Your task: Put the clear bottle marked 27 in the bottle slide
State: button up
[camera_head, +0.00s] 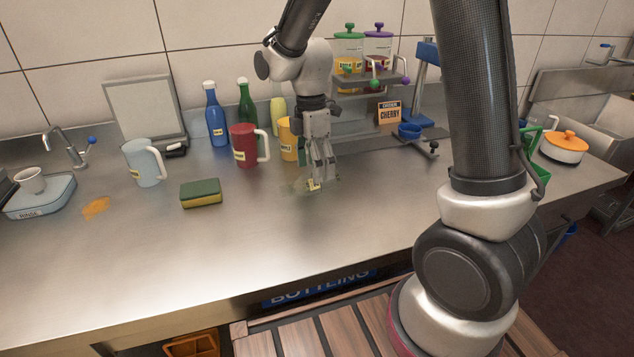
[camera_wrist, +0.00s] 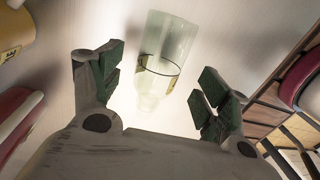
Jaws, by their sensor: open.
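A clear bottle (camera_head: 296,187) with a yellow label lies on the steel counter right under my gripper (camera_head: 317,180). In the wrist view the clear bottle (camera_wrist: 167,52) lies between and beyond the two green-padded fingers of my gripper (camera_wrist: 160,78), with visible room on both sides. My gripper is open and points down; the fingers do not appear to touch the bottle. I cannot read a number on its label. I cannot tell for certain which fixture is the bottle slide.
A red mug (camera_head: 243,148) and a partly hidden yellow mug (camera_head: 288,140) stand close behind-left of my gripper. A sponge (camera_head: 201,193) lies left. The front counter is clear.

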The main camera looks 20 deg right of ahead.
notch_tip(320, 180, down, 4)
jog(key=shift+s+d+f, duration=0.15)
jog(key=shift+f, duration=0.1)
jog(key=shift+r, duration=0.1)
jog(key=c, duration=1.3)
